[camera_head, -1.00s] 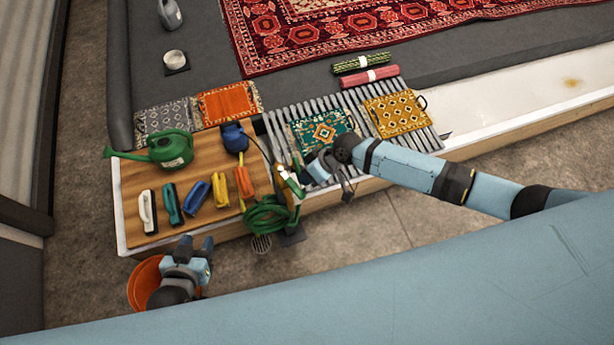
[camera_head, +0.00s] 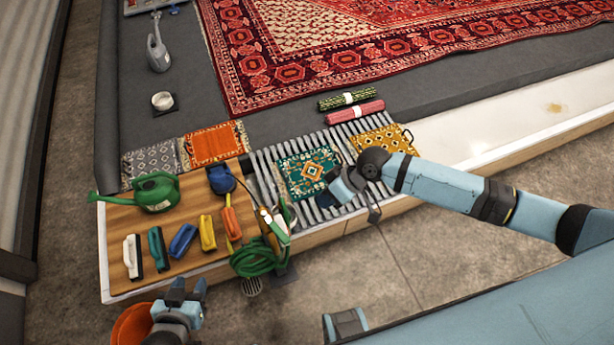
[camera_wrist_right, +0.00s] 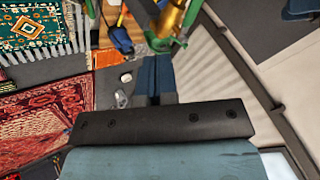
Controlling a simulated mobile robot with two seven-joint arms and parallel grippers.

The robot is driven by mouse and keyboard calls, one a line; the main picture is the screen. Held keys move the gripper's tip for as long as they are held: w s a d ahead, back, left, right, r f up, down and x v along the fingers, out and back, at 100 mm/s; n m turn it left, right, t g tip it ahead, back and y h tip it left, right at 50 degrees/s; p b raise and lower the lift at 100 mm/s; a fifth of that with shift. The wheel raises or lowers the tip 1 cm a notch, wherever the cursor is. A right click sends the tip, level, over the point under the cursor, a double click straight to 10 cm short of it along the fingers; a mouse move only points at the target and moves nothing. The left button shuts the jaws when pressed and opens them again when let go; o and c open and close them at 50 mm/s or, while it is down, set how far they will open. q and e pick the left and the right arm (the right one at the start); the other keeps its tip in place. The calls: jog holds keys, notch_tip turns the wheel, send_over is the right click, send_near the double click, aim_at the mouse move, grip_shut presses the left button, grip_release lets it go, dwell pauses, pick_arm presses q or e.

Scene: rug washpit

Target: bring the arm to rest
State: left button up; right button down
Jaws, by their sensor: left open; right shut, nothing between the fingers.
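My right arm (camera_head: 440,187) reaches in from the right in the head view. Its gripper (camera_head: 333,196) is shut and empty, above the slatted rack at the lower right of the green patterned mat (camera_head: 305,172). In the right wrist view its dark blue fingers (camera_wrist_right: 155,75) are together with nothing between them. My left gripper (camera_head: 188,288) is open and empty at the lower left, beside the orange bucket (camera_head: 130,325) and in front of the wooden board.
The board (camera_head: 130,215) holds a green watering can (camera_head: 153,192) and several coloured brushes. A coiled green hose (camera_head: 258,258) hangs at its right front edge. A yellow patterned mat (camera_head: 385,140) lies right of the green one. A large red rug (camera_head: 380,45) lies behind.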

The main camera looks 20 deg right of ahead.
jog(key=shift+r, duration=0.15)
jog(key=shift+s+a, duration=0.1)
jog(key=s+a+m+t+p, duration=0.1)
jog(key=s+a+m+t, duration=0.1)
jog(key=s+a+t, duration=0.25)
jog(key=s+d+m+t+h+p, duration=0.1)
jog(key=s+d+m+t+h, duration=0.1)
jog(key=s+d+t+h, duration=0.2)
jog(key=s+d+t, duration=0.1)
jog(key=s+d, duration=0.2)
jog(key=d, duration=0.1)
jog(key=shift+s+d+f+m, duration=0.2)
jog(key=shift+d+m, duration=0.1)
jog(key=shift+d, duration=0.1)
jog(key=shift+t, duration=0.25)
